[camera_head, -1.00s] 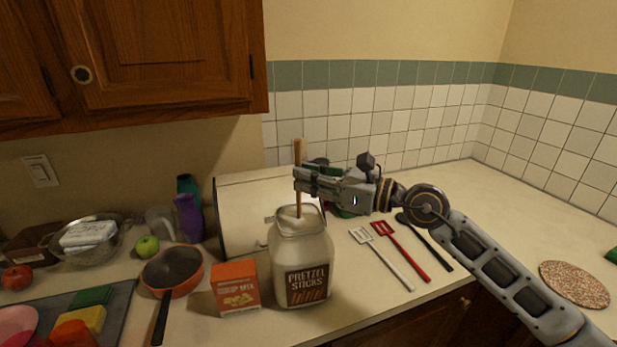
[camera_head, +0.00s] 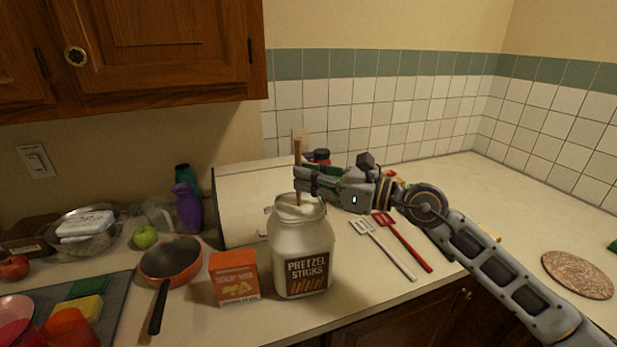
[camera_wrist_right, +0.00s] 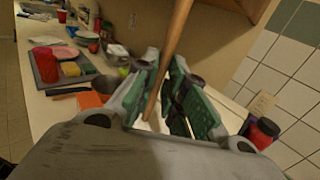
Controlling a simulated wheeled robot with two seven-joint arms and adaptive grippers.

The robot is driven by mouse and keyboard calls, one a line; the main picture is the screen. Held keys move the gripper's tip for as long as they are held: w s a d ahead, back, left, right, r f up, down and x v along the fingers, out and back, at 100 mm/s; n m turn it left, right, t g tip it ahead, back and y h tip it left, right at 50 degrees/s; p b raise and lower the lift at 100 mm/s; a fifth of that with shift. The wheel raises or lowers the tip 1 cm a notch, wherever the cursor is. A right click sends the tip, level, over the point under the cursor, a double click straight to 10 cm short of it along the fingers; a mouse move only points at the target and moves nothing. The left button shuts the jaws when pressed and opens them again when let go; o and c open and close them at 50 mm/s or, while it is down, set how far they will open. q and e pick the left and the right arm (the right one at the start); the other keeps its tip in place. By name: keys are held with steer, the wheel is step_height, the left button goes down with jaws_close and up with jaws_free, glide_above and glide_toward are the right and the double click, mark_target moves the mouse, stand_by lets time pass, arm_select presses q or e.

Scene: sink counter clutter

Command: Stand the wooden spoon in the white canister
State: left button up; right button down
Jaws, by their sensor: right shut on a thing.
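The wooden spoon (camera_head: 298,153) is upright, its handle pinched in my right gripper (camera_head: 300,181). Its lower part reaches down to the open mouth of the white canister (camera_head: 283,250), which is labelled "Pretzel Sticks". The spoon's lower end is hidden at the rim, so I cannot tell how deep it is. My right gripper is just above the canister's mouth. In the right wrist view the spoon (camera_wrist_right: 172,50) runs between the green-padded fingers (camera_wrist_right: 160,105) at a slant. My left gripper is not in view.
An orange box (camera_head: 234,280) stands close left of the canister, with a pan (camera_head: 170,260) beyond. A white bread box (camera_head: 240,205) stands behind. A white spatula (camera_head: 385,250) and a red spatula (camera_head: 405,243) lie to the right. The far right counter is mostly clear.

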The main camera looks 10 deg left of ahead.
steer(key=c, duration=1.4)
jaws_free()
steer(key=d, duration=0.4)
steer(key=s+d, duration=0.1)
steer(key=d, duration=0.3)
steer(key=s+d, duration=0.1)
steer(key=d, duration=0.2)
steer(key=shift+s+d, duration=0.15)
steer(key=shift+d, duration=0.25)
